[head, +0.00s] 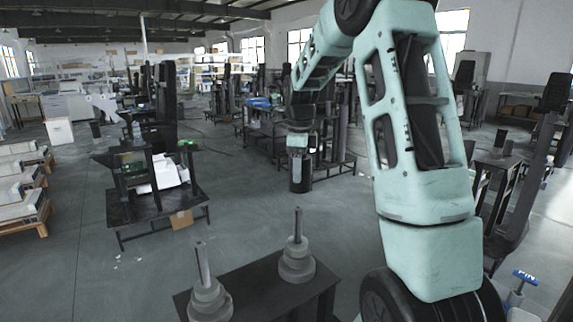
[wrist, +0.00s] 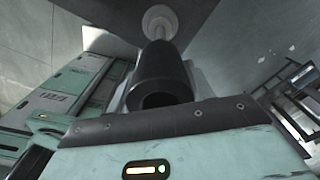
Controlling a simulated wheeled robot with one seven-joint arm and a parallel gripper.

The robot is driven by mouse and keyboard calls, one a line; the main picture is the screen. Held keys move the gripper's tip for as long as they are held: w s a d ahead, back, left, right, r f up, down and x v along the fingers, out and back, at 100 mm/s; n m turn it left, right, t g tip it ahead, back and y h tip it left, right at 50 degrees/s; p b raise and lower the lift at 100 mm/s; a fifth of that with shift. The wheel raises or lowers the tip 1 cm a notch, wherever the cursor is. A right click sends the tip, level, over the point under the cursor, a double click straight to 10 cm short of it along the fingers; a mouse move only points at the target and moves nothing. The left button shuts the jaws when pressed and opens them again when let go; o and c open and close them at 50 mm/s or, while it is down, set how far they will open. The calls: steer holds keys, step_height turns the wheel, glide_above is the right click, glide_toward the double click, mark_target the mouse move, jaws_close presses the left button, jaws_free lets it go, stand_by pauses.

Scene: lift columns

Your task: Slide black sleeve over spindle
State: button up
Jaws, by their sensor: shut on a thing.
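A black sleeve (head: 301,186) hangs upright below my gripper (head: 297,160), which is shut on it. In the wrist view the black sleeve (wrist: 163,75) shows its open near end, and the fingers' grip is hidden. Two grey spindles with stepped round bases stand upright on a dark table: the left spindle (head: 203,262) at the front and the right spindle (head: 297,224) farther back. In the head view the sleeve appears just above the right spindle's tip, apart from it. In the wrist view a pale round base (wrist: 158,18) shows past the sleeve's far end.
The dark table (head: 255,287) is bare between the spindles. A dark workbench (head: 155,205) with a white item stands to the left. Open grey floor (head: 90,270) lies around. A stand with a blue T-handle (head: 524,278) is at the lower right.

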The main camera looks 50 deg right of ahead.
steer(key=b, duration=0.4)
glide_above(297, 222)
steer(key=d, duration=0.1)
steer(key=shift+w+f, duration=0.2)
steer(key=shift+f, duration=1.05)
steer(key=shift+w+f, duration=0.15)
steer(key=shift+f, duration=1.05)
steer(key=shift+w+r+p, duration=0.1)
steer(key=shift+p, duration=0.5)
steer(key=shift+f+b, duration=3.45)
steer(key=shift+f, duration=2.9)
steer(key=o, duration=1.5)
